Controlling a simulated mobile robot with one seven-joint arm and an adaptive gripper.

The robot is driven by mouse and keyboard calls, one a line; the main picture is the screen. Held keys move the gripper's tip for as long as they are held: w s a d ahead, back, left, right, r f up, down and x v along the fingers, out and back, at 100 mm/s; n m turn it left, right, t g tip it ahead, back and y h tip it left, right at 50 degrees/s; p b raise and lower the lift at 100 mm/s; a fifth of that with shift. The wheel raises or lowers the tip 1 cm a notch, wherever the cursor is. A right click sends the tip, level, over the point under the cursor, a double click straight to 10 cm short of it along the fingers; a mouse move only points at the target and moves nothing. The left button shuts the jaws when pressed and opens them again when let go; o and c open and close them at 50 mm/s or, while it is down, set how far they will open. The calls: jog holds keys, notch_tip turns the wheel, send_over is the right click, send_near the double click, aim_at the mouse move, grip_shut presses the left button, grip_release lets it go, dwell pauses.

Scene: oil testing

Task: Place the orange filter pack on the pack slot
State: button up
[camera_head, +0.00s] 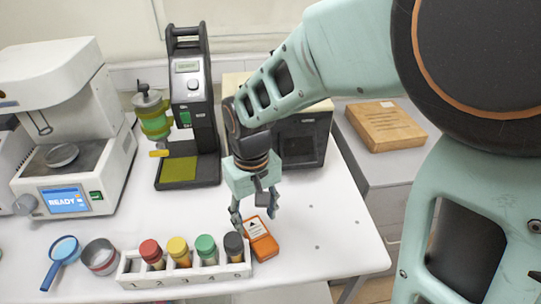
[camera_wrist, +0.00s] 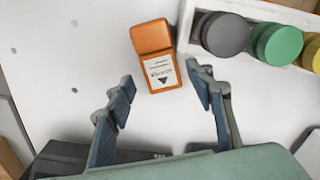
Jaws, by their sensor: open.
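The orange filter pack (camera_head: 264,246) lies flat on the white table, just right of the vial rack. In the wrist view the pack (camera_wrist: 152,38) shows an orange cap end and a white label with dark print and a triangle. My gripper (camera_head: 255,213) is open above the pack, pointing down. In the wrist view my gripper's blue-padded fingers (camera_wrist: 160,82) stand apart on either side of the pack's label end, with no contact clearly visible. I cannot pick out the pack slot for sure; small grey dots (camera_head: 317,207) mark the bare table to the right.
The white rack (camera_head: 128,265) with red, yellow, green and dark-capped vials stands close left of the pack. A black instrument (camera_head: 195,110) with an olive pad, a dark box (camera_head: 305,140) and a white READY machine (camera_head: 70,150) stand behind. The table's right side is clear.

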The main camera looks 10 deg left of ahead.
aim_at(256, 230)
jog(key=shift+w+a+f, duration=0.1)
jog(key=shift+w+f, duration=0.1)
jog(key=shift+f, duration=1.3)
jog(key=shift+w+a+f, duration=0.1)
jog(key=shift+w+f, duration=0.05)
jog(key=shift+f, duration=1.35)
jog(key=shift+c, duration=0.2)
jog(key=c, duration=1.1)
jog(key=shift+r, duration=0.1)
